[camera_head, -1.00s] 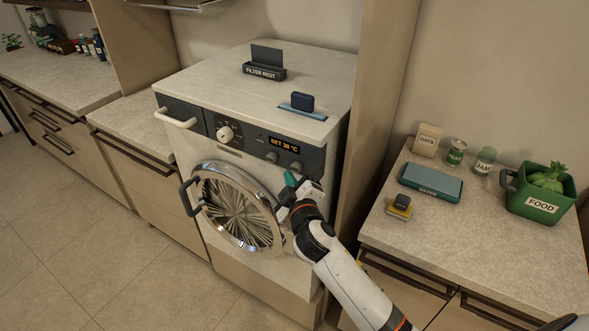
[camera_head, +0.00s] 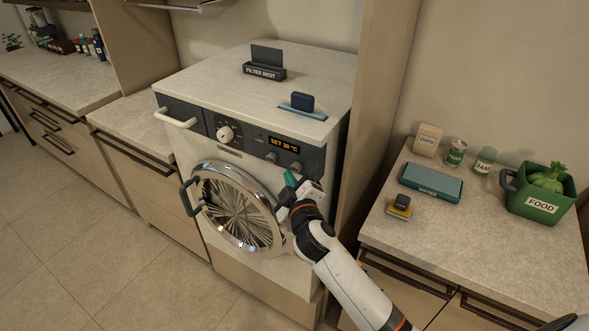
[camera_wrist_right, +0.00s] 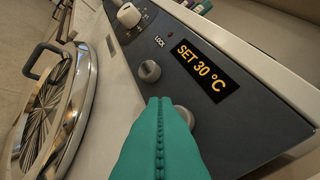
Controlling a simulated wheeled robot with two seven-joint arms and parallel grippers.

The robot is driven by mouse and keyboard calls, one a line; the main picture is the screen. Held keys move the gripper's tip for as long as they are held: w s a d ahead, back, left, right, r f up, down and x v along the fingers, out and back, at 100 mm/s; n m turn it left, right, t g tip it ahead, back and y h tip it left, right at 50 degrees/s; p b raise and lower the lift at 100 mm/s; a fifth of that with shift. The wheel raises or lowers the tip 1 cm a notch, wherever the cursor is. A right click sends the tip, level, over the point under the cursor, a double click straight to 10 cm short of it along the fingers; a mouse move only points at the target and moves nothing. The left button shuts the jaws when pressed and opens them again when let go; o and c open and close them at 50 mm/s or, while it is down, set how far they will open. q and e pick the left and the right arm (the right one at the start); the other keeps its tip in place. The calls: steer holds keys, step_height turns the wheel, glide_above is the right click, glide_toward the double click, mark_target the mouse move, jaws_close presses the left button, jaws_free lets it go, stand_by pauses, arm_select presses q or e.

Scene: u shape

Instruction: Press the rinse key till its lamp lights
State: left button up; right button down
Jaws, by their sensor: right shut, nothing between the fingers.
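The washing machine (camera_head: 185,150) has a dark control panel (camera_head: 225,118) with a lit display (camera_head: 284,145), which reads "SET 30 °C" in the wrist view (camera_wrist_right: 201,68). Two round grey keys sit below the display: one (camera_wrist_right: 149,70) is in clear view, the other (camera_wrist_right: 185,115) is partly hidden behind my fingers. I cannot read which is the rinse key. A small dark red lamp (camera_wrist_right: 171,35) beside "LOCK" looks unlit. My right gripper (camera_head: 290,178), with teal fingers (camera_wrist_right: 160,103), is shut and empty, just in front of the panel by the partly hidden key; contact cannot be told. My left gripper is not in view.
The round door (camera_head: 238,210) with its dark handle (camera_head: 187,197) is left of my right gripper. A dial (camera_head: 225,134) is further left on the panel. A tall wooden panel (camera_head: 375,110) divides the machine from the right counter (camera_head: 460,225), which holds a green food bin (camera_head: 538,205).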

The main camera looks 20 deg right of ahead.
steer(key=shift+w+d, duration=0.1)
steer(key=shift+d, duration=0.05)
steer(key=shift+w+d, duration=0.15)
steer(key=shift+d, duration=0.05)
steer(key=shift+w+d, duration=0.5)
steer(key=shift+d, duration=0.15)
stand_by(1.2)
steer(key=shift+a, duration=0.1)
steer(key=shift+s+a, duration=0.75)
steer(key=shift+a, duration=0.1)
steer(key=s+a, duration=0.1)
steer(key=a, duration=0.1)
steer(key=s+a, duration=0.2)
stand_by(0.5)
